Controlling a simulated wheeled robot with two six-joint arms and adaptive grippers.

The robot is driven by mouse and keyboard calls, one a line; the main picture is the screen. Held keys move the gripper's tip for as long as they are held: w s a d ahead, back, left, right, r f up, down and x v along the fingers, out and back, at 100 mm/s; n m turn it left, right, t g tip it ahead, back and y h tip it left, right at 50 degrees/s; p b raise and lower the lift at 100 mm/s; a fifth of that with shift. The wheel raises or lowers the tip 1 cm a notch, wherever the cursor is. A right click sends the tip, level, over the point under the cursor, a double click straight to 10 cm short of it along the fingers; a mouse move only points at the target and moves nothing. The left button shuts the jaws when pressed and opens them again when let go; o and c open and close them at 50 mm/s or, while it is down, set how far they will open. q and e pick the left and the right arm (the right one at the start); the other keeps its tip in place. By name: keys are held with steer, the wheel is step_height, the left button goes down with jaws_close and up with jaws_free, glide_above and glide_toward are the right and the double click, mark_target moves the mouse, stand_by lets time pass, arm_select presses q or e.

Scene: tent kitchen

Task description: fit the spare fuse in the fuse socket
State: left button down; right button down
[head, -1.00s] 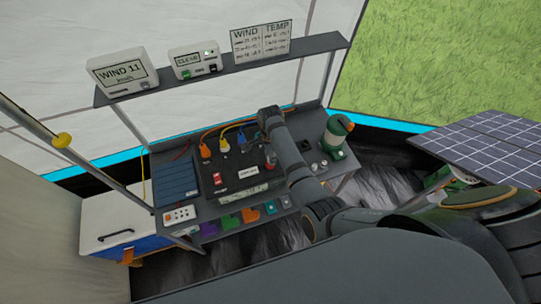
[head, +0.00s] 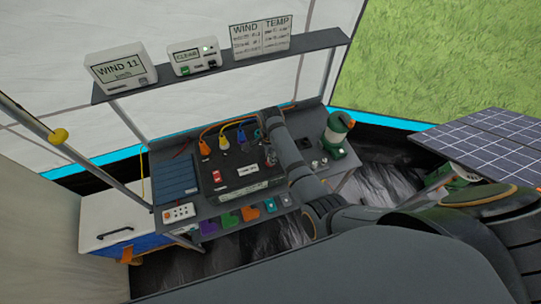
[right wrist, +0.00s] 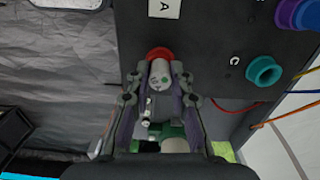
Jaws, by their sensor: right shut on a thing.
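My right gripper (right wrist: 157,77) is shut on a pale grey cylinder, the fuse (right wrist: 160,72), between its fingertips in the right wrist view. A red ring (right wrist: 159,53) sits at the fuse's far end, at the edge of the dark panel (right wrist: 215,40); I cannot tell whether it is the fuse's cap or a socket collar, or whether the fuse is seated. In the head view, the right gripper (head: 268,152) is small and partly hidden by my arm at the right end of the dark power box (head: 215,190). My left gripper is not in view.
The panel carries a teal round socket (right wrist: 263,71) beside label C. Orange (head: 205,147) and yellow (head: 222,144) plugs with cables stand on the box. A shelf (head: 220,66) with displays overhangs the bench.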

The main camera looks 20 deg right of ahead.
steer(key=c, duration=1.1)
jaws_free()
step_height(320, 180, up, 8)
steer(key=shift+f, duration=0.25)
